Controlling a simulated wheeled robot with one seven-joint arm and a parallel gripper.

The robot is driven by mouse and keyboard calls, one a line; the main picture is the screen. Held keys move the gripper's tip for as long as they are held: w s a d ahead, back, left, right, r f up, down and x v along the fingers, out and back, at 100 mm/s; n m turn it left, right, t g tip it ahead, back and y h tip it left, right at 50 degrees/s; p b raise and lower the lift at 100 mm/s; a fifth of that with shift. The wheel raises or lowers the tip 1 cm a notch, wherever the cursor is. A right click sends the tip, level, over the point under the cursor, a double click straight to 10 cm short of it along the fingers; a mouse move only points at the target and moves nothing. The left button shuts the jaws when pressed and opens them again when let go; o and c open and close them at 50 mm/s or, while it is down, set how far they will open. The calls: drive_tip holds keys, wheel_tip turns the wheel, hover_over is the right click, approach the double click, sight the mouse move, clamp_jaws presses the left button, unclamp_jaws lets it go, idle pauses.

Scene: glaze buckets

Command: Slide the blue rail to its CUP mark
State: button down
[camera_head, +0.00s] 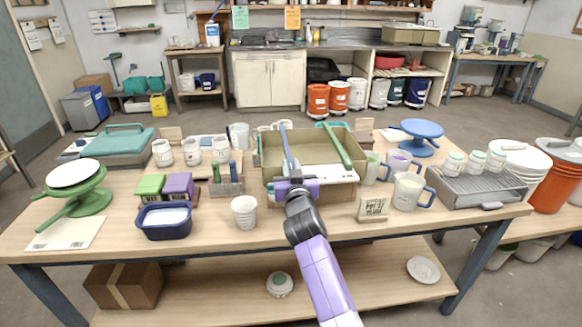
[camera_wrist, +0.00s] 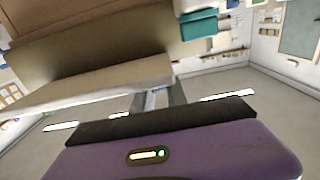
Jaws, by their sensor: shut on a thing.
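The blue rail (camera_head: 288,146) is a long narrow bar lying front to back across the open olive-tan bin (camera_head: 265,172) on the table. My gripper (camera_head: 296,184) is at the rail's near end, at the bin's front edge, and is shut on it. The rail stands left of the bin's middle. A green rail (camera_head: 335,146) crosses the bin to its right. A white strip (camera_head: 330,172) runs along the bin's front; I cannot read any CUP mark on it. In the wrist view a small pale blue piece (camera_wrist: 155,99) shows between dark gripper parts; the rest is hidden.
Mugs (camera_head: 409,190) and a small sign (camera_head: 373,208) stand close right of the bin. A white cup (camera_head: 245,211) and a rack with green and blue sticks (camera_head: 227,187) stand to its left. Bare tabletop lies in front of the bin.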

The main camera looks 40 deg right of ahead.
sight(312, 172)
idle(0.8)
drive_tip(key=s+d+p, duration=0.1)
drive_tip(key=d, duration=0.1)
drive_tip(key=s+d+p, duration=0.2)
drive_tip(key=shift+s+d+r, duration=0.1)
drive_tip(key=shift+d+r, duration=0.05)
drive_tip(key=shift+d, duration=0.15)
drive_tip(key=shift+s+d, duration=0.15)
drive_tip(key=shift+d, duration=0.05)
drive_tip(key=c, duration=1.3)
unclamp_jaws()
